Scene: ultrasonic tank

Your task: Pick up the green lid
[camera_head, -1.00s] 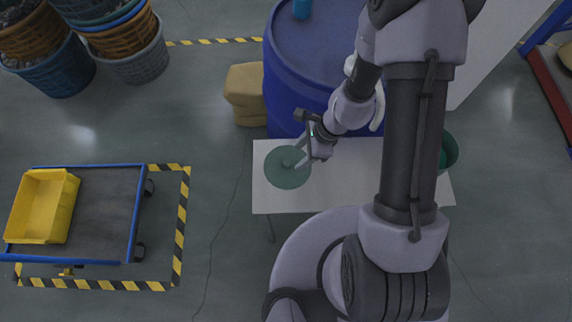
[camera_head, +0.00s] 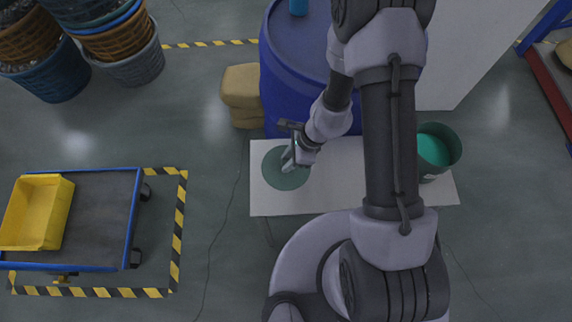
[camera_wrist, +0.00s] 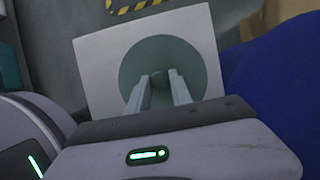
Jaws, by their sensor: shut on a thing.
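The green lid (camera_head: 277,179) is a round, flat disc at the left end of a white tabletop in the head view. It also shows in the wrist view (camera_wrist: 203,70), with a small knob at its middle. My gripper (camera_head: 289,165) is at the lid's middle, its fingers shut on the knob. In the wrist view the two fingers of my gripper (camera_wrist: 161,88) reach to either side of the knob, which they partly hide. I cannot tell whether the lid touches the tabletop.
The white table (camera_head: 315,203) has bare room right of the lid. A blue drum (camera_head: 283,80) stands behind it. A dark green bin with bright green contents (camera_head: 437,148) is at its right end. A cart (camera_head: 105,215) with a yellow crate (camera_head: 58,215) stands left.

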